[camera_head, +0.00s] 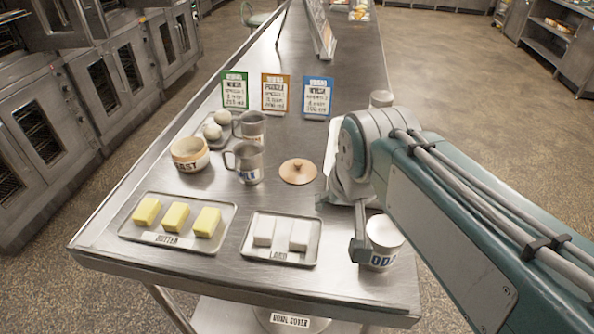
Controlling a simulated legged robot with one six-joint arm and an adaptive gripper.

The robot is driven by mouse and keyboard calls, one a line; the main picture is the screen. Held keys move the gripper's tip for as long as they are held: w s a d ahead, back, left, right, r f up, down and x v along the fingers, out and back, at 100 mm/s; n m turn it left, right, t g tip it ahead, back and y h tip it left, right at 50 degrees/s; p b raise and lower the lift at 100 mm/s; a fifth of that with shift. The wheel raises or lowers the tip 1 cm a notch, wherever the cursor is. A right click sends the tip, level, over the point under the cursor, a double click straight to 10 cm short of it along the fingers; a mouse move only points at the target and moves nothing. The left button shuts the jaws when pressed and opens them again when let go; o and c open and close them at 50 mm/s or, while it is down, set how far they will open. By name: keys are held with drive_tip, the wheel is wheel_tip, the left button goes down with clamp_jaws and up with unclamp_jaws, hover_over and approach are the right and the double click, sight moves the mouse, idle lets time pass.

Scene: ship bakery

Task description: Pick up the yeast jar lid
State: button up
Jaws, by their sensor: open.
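The yeast jar lid is most likely the round, tan-brown disc with a small knob (298,172), lying flat on the steel counter in the head view. The open yeast jar (190,154), cream and brown with a partly visible "AST" label, stands to its left beyond the mugs. My gripper (341,226) is open and reaches down to the right of the lid and nearer the camera, apart from it. Part of the gripper is hidden by my arm, and I see nothing held in it.
A white jar labelled "ODA" (384,244) stands close beside my gripper. A lard tray (258,259) and a butter tray (135,236) lie in front. Metal mugs (246,166) stand left of the lid; recipe cards (276,94) stand behind. Bare counter surrounds the lid.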

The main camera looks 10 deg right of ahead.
drive_tip(key=w+m+g, duration=0.2)
drive_tip(key=w+m, duration=0.1)
drive_tip(key=w, duration=1.2)
drive_tip(key=m+g, duration=0.2)
drive_tip(key=m, duration=0.2)
approach(298, 162)
drive_tip(key=shift+h, duration=0.4)
drive_tip(key=f, duration=0.5)
drive_tip(key=shift+s+a+f, duration=0.15)
drive_tip(key=shift+a, duration=0.05)
drive_tip(key=f, duration=0.3)
drive_tip(key=w+f, duration=0.1)
drive_tip(key=f, duration=0.1)
drive_tip(key=shift+d, duration=0.3)
clamp_jaws()
